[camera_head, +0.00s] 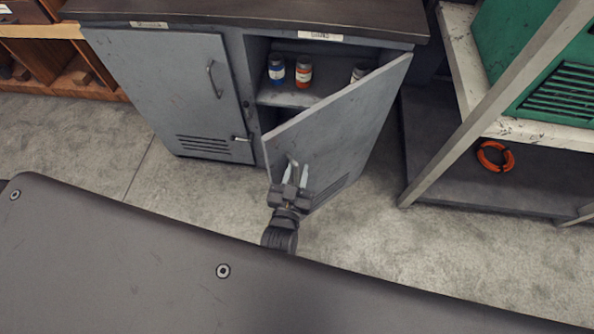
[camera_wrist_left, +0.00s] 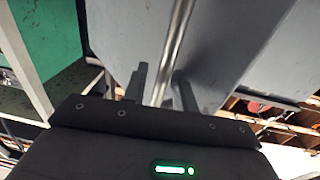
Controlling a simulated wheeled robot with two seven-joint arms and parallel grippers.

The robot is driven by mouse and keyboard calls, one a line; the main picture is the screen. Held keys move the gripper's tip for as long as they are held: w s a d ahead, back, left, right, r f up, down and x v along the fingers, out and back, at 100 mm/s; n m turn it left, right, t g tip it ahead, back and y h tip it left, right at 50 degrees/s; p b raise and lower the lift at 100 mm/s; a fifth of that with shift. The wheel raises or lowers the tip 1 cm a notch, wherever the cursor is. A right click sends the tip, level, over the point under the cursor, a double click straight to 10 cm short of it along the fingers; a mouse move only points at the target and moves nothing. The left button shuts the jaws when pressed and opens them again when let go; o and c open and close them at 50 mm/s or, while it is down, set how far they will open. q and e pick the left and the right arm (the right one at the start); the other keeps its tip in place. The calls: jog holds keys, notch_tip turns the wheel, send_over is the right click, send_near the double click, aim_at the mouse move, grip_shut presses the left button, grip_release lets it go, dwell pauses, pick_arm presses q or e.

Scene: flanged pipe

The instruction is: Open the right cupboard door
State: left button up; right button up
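The right cupboard door (camera_head: 345,125) is grey and stands swung well out from the cupboard, hinged on its right side. Its outer face, with vent slots low down, faces me. My left gripper (camera_head: 296,174) is at this face near the free edge. Its two fingers are apart. In the left wrist view, a bright metal bar, seemingly the door handle (camera_wrist_left: 174,45), runs between the spread fingers of the left gripper (camera_wrist_left: 161,85), with small gaps beside it. Most of the handle is hidden in the head view. My right gripper is not in view.
The left cupboard door (camera_head: 165,90) is shut. Several small jars, one blue (camera_head: 276,68) and one red (camera_head: 303,72), stand on the shelf inside. A rack (camera_head: 490,185) with an orange coil (camera_head: 495,156) stands at right. Bare floor lies between the door and rack.

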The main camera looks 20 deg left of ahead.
pick_arm(q)
jog(key=shift+s, duration=0.55)
jog(key=s+b, duration=0.1)
jog(key=s, duration=0.8)
jog(key=shift+s+d, duration=0.3)
jog(key=shift+s, duration=0.05)
